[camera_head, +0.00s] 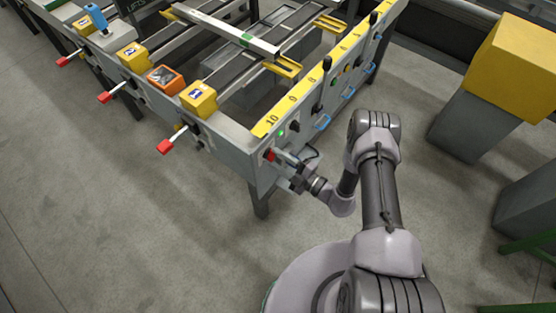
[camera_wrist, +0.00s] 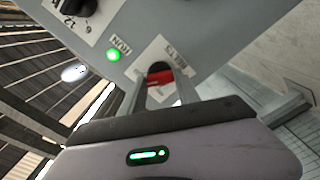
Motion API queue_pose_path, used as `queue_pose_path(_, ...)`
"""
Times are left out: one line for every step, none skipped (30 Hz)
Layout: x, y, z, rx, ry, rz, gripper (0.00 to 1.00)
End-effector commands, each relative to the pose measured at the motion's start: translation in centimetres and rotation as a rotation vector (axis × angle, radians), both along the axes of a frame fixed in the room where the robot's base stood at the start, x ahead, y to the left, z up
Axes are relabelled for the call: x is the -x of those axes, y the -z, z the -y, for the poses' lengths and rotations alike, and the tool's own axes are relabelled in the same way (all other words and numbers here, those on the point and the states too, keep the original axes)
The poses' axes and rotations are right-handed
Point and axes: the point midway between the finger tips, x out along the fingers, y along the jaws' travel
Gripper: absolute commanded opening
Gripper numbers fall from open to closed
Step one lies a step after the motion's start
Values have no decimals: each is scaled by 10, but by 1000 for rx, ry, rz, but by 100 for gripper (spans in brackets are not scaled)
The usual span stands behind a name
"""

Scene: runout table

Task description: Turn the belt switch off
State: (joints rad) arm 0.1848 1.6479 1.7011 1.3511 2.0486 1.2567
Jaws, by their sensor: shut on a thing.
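The belt switch (camera_wrist: 158,74) is a red handle on a dark round base, set on a plate marked BELTS in the wrist view. In the head view its red part (camera_head: 269,154) shows on the near end of the grey table side. My gripper (camera_wrist: 160,90) is shut on the switch, with one finger on each side of it. In the head view my gripper (camera_head: 286,164) reaches the panel from the right. The switch's exact angle is partly hidden by the fingers.
A black knob (camera_wrist: 76,6) sits farther along the panel. Blue handles (camera_head: 323,122) and black levers line the table side. A yellow-topped grey bin (camera_head: 475,125) stands at right. The floor in front is clear.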

Motion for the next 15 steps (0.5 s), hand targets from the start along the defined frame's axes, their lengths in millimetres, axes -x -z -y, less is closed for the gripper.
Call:
queue_pose_path(0, 2, 0, 24, 0, 31, 0)
queue_pose_path(0, 2, 0, 41, 0, 53, 0)
queue_pose_path(0, 2, 0, 65, 1, 82, 0)
queue_pose_path(0, 2, 0, 83, 1, 105, 0)
queue_pose_path(0, 2, 0, 100, 1, 127, 0)
queue_pose_path(0, 2, 0, 124, 1, 158, 0)
queue_pose_path(0, 2, 0, 142, 1, 181, 0)
queue_pose_path(0, 1, 0, 159, 1, 203, 0)
queue_pose_path(0, 1, 0, 183, 1, 234, 0)
queue_pose_path(0, 1, 0, 201, 1, 257, 0)
queue_pose_path(0, 1, 0, 218, 1, 279, 0)
queue_pose_path(0, 1, 0, 242, 1, 310, 0)
queue_pose_path(0, 1, 0, 259, 1, 332, 0)
queue_pose_path(0, 1, 0, 276, 1, 354, 0)
queue_pose_path(0, 1, 0, 300, 1, 384, 0)
